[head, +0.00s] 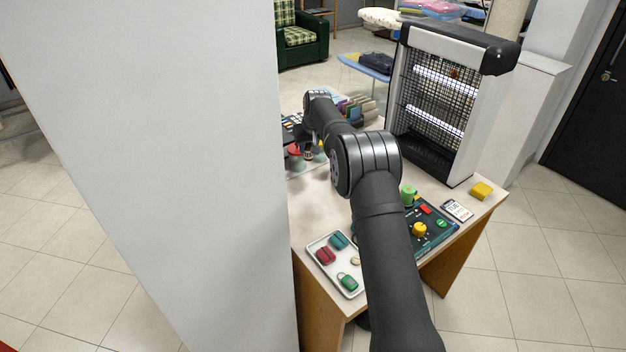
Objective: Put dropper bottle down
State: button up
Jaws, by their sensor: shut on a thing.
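My arm reaches across the table to its far left part, and my gripper (306,146) is small and partly hidden there, pointing down. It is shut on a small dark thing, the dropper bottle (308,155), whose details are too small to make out. The bottle is low over the table top (312,204). I cannot tell whether its base touches the surface.
A white tray (346,291) with several small cases is at the near left. A pale wall blocks the left.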

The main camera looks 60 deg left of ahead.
jog(key=w+d+r, duration=0.1)
jog(key=w+d, duration=0.1)
jog(key=d, duration=2.1)
jog(key=shift+n, duration=0.3)
jog(key=s+a+f, duration=0.2)
jog(key=a, duration=0.1)
jog(key=s+a+f, duration=0.2)
jog(key=a, duration=0.1)
jog(key=s+a+f, duration=0.2)
jog(key=a, duration=0.1)
jog(key=shift+s+a+f, duration=0.15)
jog(key=shift+a+f, duration=0.15)
jog(key=shift+f, duration=2)
jog(key=shift+f, duration=0.1)
jog(key=shift+f, duration=0.1)
jog(key=o, duration=1)
